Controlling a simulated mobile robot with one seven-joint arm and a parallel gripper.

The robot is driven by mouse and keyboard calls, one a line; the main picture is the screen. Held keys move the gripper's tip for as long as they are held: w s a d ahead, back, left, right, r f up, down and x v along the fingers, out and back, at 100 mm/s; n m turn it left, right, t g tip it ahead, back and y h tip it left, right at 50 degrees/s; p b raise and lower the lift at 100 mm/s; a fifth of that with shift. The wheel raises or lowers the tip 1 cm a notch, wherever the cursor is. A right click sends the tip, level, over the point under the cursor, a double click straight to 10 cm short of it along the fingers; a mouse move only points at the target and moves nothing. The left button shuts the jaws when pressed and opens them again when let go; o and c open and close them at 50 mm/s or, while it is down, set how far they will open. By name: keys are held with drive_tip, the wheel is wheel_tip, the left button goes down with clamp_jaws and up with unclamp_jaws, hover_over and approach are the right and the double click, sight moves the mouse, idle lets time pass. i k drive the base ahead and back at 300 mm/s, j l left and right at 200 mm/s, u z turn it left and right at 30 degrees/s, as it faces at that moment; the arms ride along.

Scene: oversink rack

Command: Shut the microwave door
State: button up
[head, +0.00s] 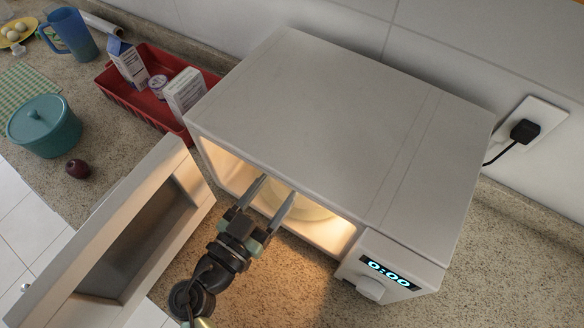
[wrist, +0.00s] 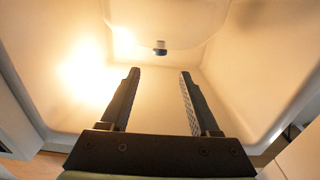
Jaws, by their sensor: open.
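The white microwave (head: 330,120) stands on the counter with its lit cavity open to the front. Its door (head: 120,245) is swung wide open to the left, with its inner face towards the opening. My gripper (head: 278,195) is open and empty, its fingertips at the mouth of the cavity, to the right of the door and apart from it. In the wrist view my two fingers (wrist: 158,95) are spread and point into the bright cavity (wrist: 62,75). A pale round plate (head: 303,208) shows inside, partly hidden by my fingers.
A red tray (head: 122,95) with cartons and a small tub stands behind the door at the left. A teal lidded pot (head: 44,125) and a dark red fruit (head: 78,169) sit further left. A blue pitcher (head: 73,35) stands at the back left. A black plug (head: 524,131) is in the wall at the right.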

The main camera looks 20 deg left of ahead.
sight(100, 279)
drive_tip(key=k+j, duration=0.15)
drive_tip(key=k, duration=0.35)
drive_tip(key=k+j, duration=0.15)
drive_tip(key=k, duration=0.35)
